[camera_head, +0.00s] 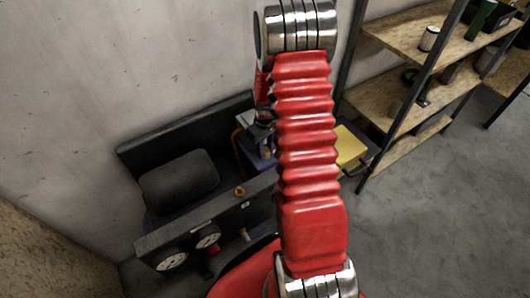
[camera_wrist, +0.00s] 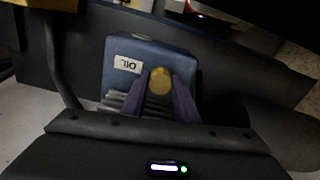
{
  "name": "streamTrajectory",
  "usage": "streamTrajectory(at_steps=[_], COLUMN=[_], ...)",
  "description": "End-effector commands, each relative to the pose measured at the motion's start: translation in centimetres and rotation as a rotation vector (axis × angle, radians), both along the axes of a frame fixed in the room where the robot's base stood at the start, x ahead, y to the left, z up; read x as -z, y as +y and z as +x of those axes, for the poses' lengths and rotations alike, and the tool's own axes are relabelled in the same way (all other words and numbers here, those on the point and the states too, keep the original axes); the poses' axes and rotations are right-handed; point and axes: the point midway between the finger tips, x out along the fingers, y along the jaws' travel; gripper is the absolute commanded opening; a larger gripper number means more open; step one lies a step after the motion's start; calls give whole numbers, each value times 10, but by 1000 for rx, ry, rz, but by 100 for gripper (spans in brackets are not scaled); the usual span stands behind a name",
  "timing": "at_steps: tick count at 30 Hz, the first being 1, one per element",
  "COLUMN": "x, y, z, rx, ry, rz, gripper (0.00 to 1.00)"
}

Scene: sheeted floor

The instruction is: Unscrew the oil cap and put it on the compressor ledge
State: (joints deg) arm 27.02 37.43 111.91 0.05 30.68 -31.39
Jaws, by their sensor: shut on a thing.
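The oil cap (camera_wrist: 158,76) is a round gold-yellow disc in the middle of the wrist view. My gripper (camera_wrist: 160,86) is shut on it, with one dark finger on each side. Behind it is the blue block (camera_wrist: 118,48) with a white "OIL" label (camera_wrist: 127,65), which appears upside down. I cannot tell whether the cap is still seated or lifted off the block. In the head view my red arm hides the cap and most of the gripper; part of the blue block (camera_head: 255,152) shows left of the arm. The compressor ledge (camera_head: 205,213) is a dark strip above the gauges.
A small brass part (camera_head: 239,191) sits at the ledge. A dark cylinder (camera_head: 179,178) lies behind it, and round gauges (camera_head: 207,237) face the front. A wooden shelf rack (camera_head: 415,60) and a yellow item (camera_head: 350,146) stand to the right. The grey floor (camera_head: 440,220) at right is clear.

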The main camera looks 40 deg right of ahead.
Motion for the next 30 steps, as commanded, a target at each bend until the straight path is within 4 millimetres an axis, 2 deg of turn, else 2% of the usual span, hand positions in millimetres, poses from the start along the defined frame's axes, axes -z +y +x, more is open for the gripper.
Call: streamTrajectory(at_steps=[23, 24, 30], x=[0, 0, 0], y=[0, 0, 0], z=[0, 0, 0], rx=[-614, -616, -612], ry=[0, 0, 0], rz=[0, 0, 0], gripper=[0, 25, 11])
